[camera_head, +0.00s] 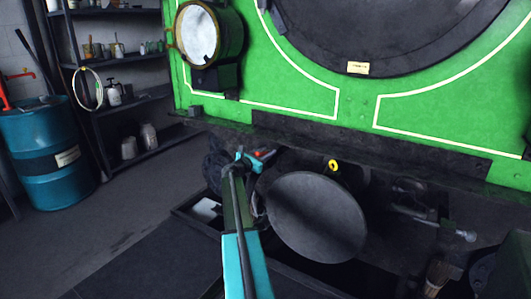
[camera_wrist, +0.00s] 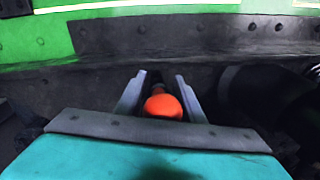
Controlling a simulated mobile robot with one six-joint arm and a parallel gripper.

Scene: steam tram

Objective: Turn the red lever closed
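The red lever shows in the wrist view as a round orange-red knob (camera_wrist: 163,106) on a dark stem. In the head view only a small red spot of the lever (camera_head: 259,153) shows beside my gripper (camera_head: 252,158), below the green tram front. In the wrist view the two fingers of my gripper (camera_wrist: 160,95) stand apart, one on each side of the knob. A narrow gap seems to lie between each finger and the knob, so the gripper looks open. Most of the lever's stem is hidden, and I cannot tell its angle.
A round dark buffer disc (camera_head: 316,217) stands just right of my arm, and the dark beam (camera_head: 370,142) runs above the gripper. A yellow ring (camera_head: 333,166) sits above the disc. A blue barrel (camera_head: 45,150) and shelves (camera_head: 130,105) stand left, with open floor before them.

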